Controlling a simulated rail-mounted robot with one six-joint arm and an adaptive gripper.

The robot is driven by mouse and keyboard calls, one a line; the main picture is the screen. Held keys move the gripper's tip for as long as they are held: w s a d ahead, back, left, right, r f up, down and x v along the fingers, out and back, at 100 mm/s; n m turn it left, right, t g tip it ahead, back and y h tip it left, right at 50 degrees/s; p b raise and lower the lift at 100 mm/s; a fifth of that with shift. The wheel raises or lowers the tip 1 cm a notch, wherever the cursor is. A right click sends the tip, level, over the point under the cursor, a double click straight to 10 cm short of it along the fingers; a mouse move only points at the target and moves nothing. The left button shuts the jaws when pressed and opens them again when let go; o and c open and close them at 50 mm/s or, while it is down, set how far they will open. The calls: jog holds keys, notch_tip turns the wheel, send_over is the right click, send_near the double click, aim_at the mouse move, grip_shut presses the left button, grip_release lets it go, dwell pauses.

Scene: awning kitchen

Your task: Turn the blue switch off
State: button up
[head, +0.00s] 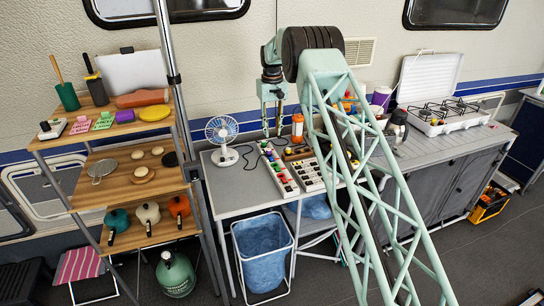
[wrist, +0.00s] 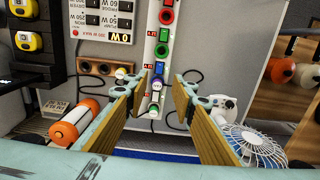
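A long white switch strip (head: 278,172) with coloured switches lies on the grey side table. In the wrist view the strip (wrist: 150,48) runs up the picture, with red, green and purple or blue switches. A small dark blue switch (wrist: 158,68) appears just beyond my fingertips, near the purple one; its on or off position is too small to tell. My gripper (wrist: 161,82) is open and empty, its two fingers on either side of the strip's near end. In the head view my gripper (head: 272,132) points down behind the strip. Whether it touches anything cannot be told.
A small fan (head: 222,131) stands left of the strip, and an orange lantern (head: 297,127) stands right of my gripper. A box with a 0W display (wrist: 90,18) and a brown socket block (wrist: 103,70) lie beside the strip. Black cables lie nearby.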

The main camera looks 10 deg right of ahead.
aim_at(272, 159)
jog(key=shift+w+f, duration=0.15)
jog(key=shift+f, duration=0.35)
jog(key=shift+f, duration=0.1)
jog(key=shift+f+b, duration=0.35)
jog(key=shift+f, duration=6.45)
jog(key=shift+c, duration=0.5)
grip_shut()
